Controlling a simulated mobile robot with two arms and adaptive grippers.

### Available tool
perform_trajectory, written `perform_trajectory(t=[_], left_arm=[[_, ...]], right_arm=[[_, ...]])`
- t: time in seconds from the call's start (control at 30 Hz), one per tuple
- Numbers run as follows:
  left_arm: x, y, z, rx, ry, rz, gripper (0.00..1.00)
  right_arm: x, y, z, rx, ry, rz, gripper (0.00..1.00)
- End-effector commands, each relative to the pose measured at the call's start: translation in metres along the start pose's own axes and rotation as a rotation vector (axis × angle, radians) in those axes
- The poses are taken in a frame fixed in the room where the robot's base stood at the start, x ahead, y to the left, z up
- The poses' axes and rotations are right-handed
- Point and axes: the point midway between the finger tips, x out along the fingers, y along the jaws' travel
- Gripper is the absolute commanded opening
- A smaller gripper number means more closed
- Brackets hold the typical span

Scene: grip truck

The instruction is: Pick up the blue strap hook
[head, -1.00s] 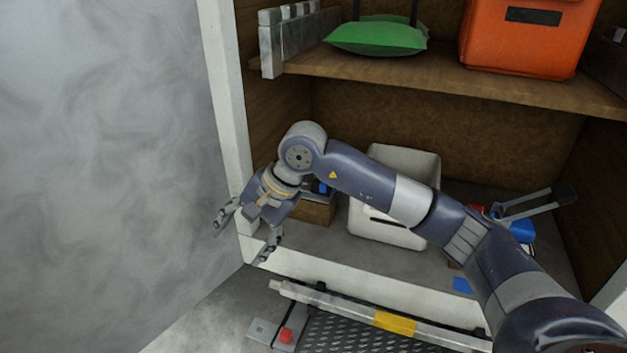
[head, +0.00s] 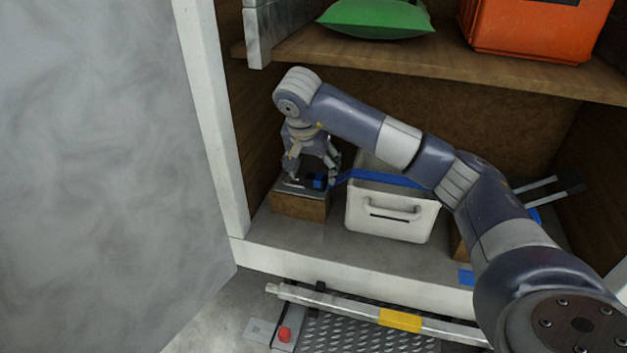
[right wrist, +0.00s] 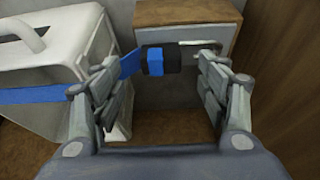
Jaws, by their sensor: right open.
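The blue strap hook (right wrist: 156,61) shows in the right wrist view as a black and blue buckle with a metal hook end, lying on top of a small box (right wrist: 185,90). A blue strap (right wrist: 38,96) runs from it to the left, past the white container. In the head view the hook (head: 318,181) sits on the box (head: 299,205), at the left of the lower shelf. My right gripper (head: 311,180) is open above the box. Its fingers (right wrist: 158,83) are on either side of the hook's area, with nothing gripped. My left gripper is not in view.
A white lidless container (head: 388,219) with a handle stands right of the box. The wooden side wall (right wrist: 270,60) is close beside the gripper. The upper shelf (head: 430,70) holds a green cushion (head: 376,18) and an orange crate (head: 530,30). A grey panel (head: 90,170) fills the left.

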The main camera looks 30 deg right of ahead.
Motion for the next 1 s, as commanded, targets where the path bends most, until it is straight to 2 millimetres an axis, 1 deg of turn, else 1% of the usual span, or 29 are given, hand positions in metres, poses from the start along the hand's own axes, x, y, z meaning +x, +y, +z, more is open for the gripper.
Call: perform_trajectory(t=[0.13,0.3,0.4,0.6,0.63,0.67,0.7,0.77,0.8,0.83,1.0], left_arm=[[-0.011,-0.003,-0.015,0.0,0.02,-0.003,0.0],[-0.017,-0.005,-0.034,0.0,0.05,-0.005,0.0],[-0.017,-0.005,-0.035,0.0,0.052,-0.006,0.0],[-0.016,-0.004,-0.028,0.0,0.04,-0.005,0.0],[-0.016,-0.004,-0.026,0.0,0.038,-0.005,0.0],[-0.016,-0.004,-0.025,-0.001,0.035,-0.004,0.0],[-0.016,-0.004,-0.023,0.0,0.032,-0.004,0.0],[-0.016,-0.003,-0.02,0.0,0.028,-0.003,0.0],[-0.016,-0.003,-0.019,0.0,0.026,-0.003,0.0],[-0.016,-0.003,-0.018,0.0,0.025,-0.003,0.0],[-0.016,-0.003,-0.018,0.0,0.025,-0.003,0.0]], right_arm=[[0.018,0.0,-0.004,0.0,-0.006,0.004,0.68],[0.041,-0.001,-0.005,-0.001,-0.003,0.001,0.68],[0.047,-0.001,-0.005,0.0,-0.002,-0.001,0.68],[0.048,-0.001,-0.005,-0.001,-0.001,-0.002,0.68],[0.048,-0.001,-0.005,-0.001,-0.001,-0.002,0.64],[0.048,-0.001,-0.005,-0.001,-0.001,-0.002,0.57],[0.048,-0.001,-0.005,-0.001,-0.001,-0.001,0.48],[0.048,-0.001,-0.005,-0.001,-0.001,-0.001,0.34],[0.048,-0.001,-0.005,-0.001,-0.001,-0.001,0.25],[0.048,-0.001,-0.005,-0.001,-0.001,-0.001,0.18],[0.048,-0.001,-0.005,0.0,-0.001,-0.001,0.18]])
